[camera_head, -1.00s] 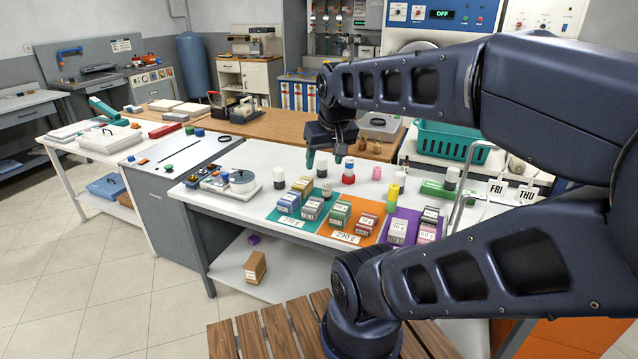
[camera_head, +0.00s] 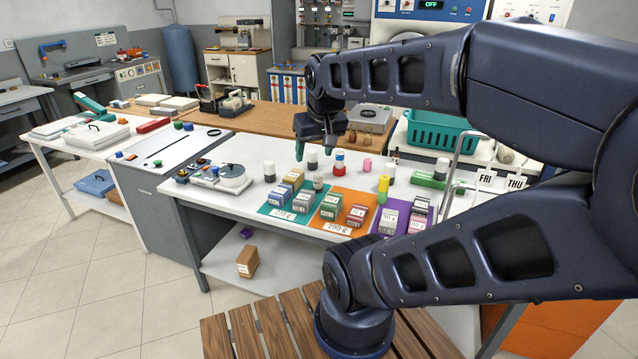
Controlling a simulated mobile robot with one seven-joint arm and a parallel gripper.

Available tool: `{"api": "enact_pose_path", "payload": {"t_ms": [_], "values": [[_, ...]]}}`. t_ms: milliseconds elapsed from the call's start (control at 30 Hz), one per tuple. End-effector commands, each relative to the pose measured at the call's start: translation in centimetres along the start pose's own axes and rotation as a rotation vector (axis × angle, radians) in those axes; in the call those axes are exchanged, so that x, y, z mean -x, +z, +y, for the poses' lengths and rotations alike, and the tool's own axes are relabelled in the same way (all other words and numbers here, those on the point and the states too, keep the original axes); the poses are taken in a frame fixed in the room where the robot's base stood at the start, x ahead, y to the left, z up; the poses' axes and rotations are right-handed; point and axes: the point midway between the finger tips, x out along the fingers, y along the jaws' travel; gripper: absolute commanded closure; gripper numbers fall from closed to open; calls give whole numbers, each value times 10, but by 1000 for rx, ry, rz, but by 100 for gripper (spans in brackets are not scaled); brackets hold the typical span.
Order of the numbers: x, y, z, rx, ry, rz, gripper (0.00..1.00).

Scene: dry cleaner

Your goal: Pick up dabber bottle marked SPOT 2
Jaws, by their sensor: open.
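Several small bottles stand on the white table (camera_head: 215,205). A white one with a dark band (camera_head: 269,172) stands at the left, a similar one (camera_head: 312,160) near my gripper, and another (camera_head: 390,175) further right. A blue, white and red one (camera_head: 339,164), a pink one (camera_head: 367,166) and a yellow one (camera_head: 383,190) stand among them. No SPOT 2 marking is readable, so I cannot tell which is the dabber bottle. My gripper (camera_head: 314,152) points down, open, with teal fingertips, over the back of the table near the bottles. It holds nothing that I can see.
Small labelled boxes stand on teal, orange (camera_head: 342,228) and purple mats in front of the bottles. A teal basket (camera_head: 437,133) and a metal frame stand at the right. My arm covers much of the right side.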

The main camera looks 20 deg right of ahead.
Motion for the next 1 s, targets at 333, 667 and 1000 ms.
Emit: {"api": "enact_pose_path", "payload": {"t_ms": [333, 667, 1000], "values": [[-1, -3, 1, -6, 3, -1, 37], [-31, -58, 22, -114, 68, -15, 37], [-86, -124, 53, -242, 145, -17, 37]]}}
